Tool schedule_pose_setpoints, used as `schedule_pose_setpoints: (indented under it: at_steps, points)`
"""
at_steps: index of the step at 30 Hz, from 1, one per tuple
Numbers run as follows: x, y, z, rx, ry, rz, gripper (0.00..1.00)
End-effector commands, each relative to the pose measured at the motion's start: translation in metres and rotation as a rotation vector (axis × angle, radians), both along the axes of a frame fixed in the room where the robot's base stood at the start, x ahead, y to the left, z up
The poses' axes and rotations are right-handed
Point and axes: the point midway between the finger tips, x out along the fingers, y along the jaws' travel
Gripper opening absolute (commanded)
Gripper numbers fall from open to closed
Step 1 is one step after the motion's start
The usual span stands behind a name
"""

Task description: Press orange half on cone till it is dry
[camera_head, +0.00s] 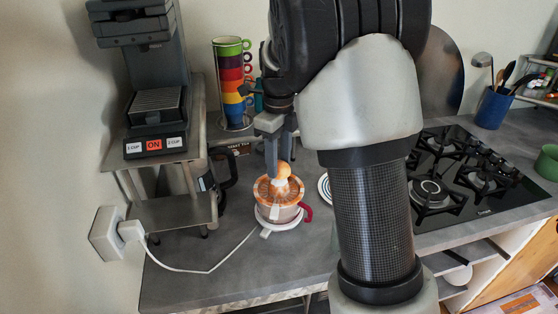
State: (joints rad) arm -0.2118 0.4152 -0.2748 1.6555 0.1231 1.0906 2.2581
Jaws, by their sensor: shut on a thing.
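A small citrus juicer (279,212) with an orange strainer top and a red handle stands on the grey counter, left of my arm. My gripper (279,165) points down right above it. It is shut on an orange half (284,170), which sits low over the middle of the juicer.
A coffee machine (155,110) stands on a shelf at the left. A stack of coloured cups (231,75) stands behind the juicer. A white cord (190,269) runs from a wall socket (106,234) across the counter. A gas hob (460,180) lies at the right. The front left counter is mostly clear.

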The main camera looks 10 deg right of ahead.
Motion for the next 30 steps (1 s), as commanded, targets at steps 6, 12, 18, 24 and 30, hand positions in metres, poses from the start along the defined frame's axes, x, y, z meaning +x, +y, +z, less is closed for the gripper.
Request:
schedule_pose_setpoints:
  at_steps: [6, 12, 18, 24, 30]
  points:
    - [0.001, 0.0, 0.017, 0.0, -0.003, 0.0, 0.17]
    - [0.001, 0.0, 0.03, 0.001, -0.004, 0.001, 0.17]
    - [0.001, 0.0, 0.042, 0.001, -0.004, 0.001, 0.17]
    - [0.001, 0.0, 0.047, 0.001, -0.004, 0.001, 0.17]
    - [0.001, 0.0, 0.046, 0.001, -0.004, 0.0, 0.17]
